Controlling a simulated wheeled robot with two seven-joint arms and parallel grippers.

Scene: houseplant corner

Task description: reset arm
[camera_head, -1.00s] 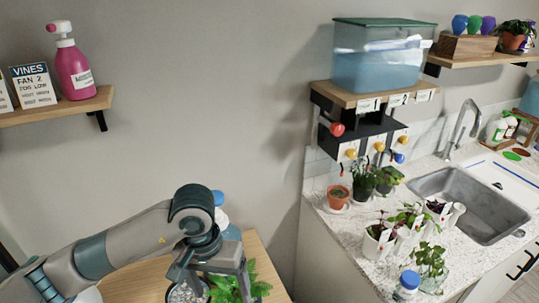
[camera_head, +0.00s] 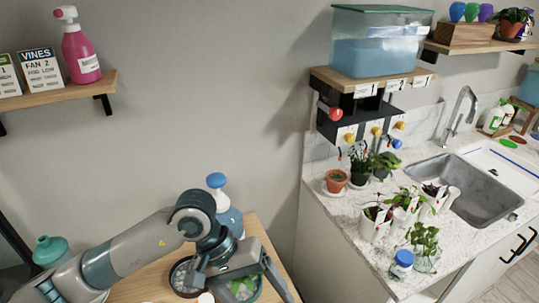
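My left gripper (camera_head: 240,284) hangs over the wooden table at the bottom of the head view. Its two fingers are spread apart, and I see nothing held between them. A leafy green plant (camera_head: 244,290) shows below and between the fingers, partly hidden by them. A bowl of pale pebbles (camera_head: 181,277) sits just left of the gripper, partly covered by it. My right gripper is not in view.
A blue spray bottle (camera_head: 228,214) stands close behind my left wrist. A teal bottle (camera_head: 50,251) is at the lower left near my arm. The wooden table (camera_head: 140,287) is partly bare. Potted plants crowd the stone counter (camera_head: 345,212) at right.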

